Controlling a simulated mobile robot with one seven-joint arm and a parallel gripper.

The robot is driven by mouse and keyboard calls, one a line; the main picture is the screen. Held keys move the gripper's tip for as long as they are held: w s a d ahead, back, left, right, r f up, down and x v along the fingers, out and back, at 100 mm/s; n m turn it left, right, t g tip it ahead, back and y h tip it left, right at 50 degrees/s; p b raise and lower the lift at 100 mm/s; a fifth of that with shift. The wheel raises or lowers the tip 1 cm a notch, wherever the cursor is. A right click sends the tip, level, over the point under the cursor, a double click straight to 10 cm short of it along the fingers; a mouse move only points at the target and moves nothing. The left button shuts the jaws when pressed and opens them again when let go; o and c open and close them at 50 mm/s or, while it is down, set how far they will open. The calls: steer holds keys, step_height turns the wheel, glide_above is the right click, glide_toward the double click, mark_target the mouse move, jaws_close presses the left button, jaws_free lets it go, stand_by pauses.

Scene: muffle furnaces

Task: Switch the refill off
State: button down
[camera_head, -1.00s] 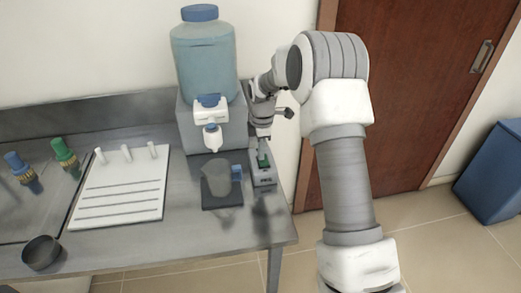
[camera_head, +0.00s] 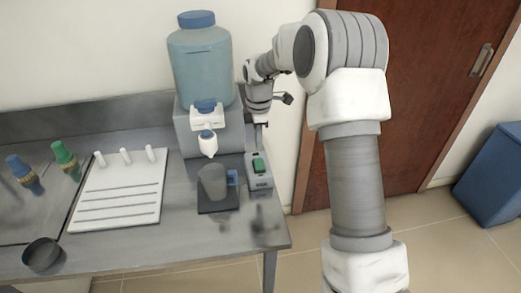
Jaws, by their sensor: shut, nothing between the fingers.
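A small grey switch box (camera_head: 260,180) with a green rocker (camera_head: 258,165) stands on the bench to the right of the water dispenser. My gripper (camera_head: 259,146) is shut and points down just above the far end of the box, behind the green rocker. I cannot tell whether its tips touch the box. The dispenser's blue jug (camera_head: 202,60) sits on a grey base with a white tap (camera_head: 207,142). A grey cup (camera_head: 213,182) with a blue handle stands on a dark pad (camera_head: 219,205) below the tap.
A white peg board (camera_head: 120,200) lies left of the cup. Blue (camera_head: 20,168) and green (camera_head: 63,153) taps stand at the far left. A dark bowl (camera_head: 42,254) is at the front left. A blue bin (camera_head: 493,180) stands on the floor at right.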

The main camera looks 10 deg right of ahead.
step_height(320, 180, up, 6)
steer(key=shift+s+a+r, duration=0.2)
steer(key=shift+s, duration=0.05)
steer(key=shift+d, duration=0.1)
